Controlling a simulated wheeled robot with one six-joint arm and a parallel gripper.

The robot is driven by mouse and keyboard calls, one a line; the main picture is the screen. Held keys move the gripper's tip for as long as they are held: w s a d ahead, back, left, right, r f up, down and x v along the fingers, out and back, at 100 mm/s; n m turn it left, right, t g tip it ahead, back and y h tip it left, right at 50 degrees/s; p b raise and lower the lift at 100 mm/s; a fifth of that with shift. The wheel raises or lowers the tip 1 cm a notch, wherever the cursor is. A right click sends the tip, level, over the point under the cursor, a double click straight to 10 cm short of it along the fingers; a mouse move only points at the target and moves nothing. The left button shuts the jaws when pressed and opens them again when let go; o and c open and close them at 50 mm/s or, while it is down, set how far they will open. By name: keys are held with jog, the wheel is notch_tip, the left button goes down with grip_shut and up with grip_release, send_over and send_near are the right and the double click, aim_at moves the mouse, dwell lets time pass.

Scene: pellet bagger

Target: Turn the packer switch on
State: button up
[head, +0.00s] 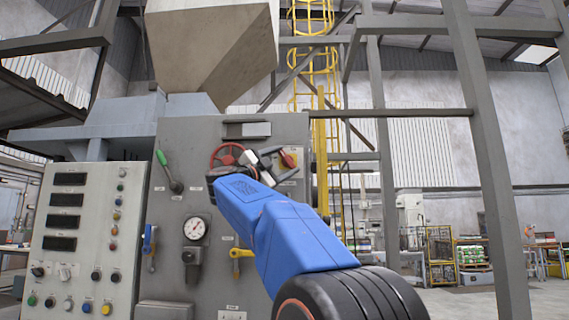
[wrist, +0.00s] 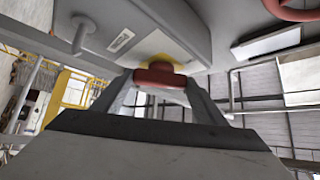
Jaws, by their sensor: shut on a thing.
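A red switch knob (head: 289,159) with a yellow backing sits on a grey box at the upper right of the grey machine panel (head: 205,135). My gripper (head: 275,160) is at the knob, its fingers reaching it from the front. In the wrist view the red knob (wrist: 160,76) lies between the two grey fingertips, and my gripper (wrist: 160,92) is shut on it. The yellow backing (wrist: 160,60) shows just behind the knob. The label (wrist: 121,40) beside it is too small to read. The fingers hide part of the knob.
A red handwheel (head: 222,158) is just left of my gripper. A green-handled lever (head: 168,172), a pressure gauge (head: 195,229), a blue handle (head: 149,240) and a yellow handle (head: 240,253) are also on the panel. A button console (head: 80,240) stands left. Open floor shows at the right.

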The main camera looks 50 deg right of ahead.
jog(key=m+g+y, duration=0.1)
jog(key=m, duration=0.1)
jog(key=m+y, duration=0.1)
jog(key=shift+w+r+m+g, duration=0.1)
jog(key=shift+r+m+g, duration=0.05)
jog(key=shift+m+g, duration=0.25)
jog(key=shift+r+m+g+y, duration=0.15)
jog(key=shift+m+g+y, duration=0.15)
jog(key=shift+m+y, duration=1.2)
jog(key=o, duration=1.1)
jog(key=shift+c, duration=0.2)
jog(key=shift+a, duration=0.1)
jog(key=w+a, duration=0.1)
jog(key=a, duration=1.6)
jog(key=shift+w+r, duration=0.15)
jog(key=shift+a, duration=0.1)
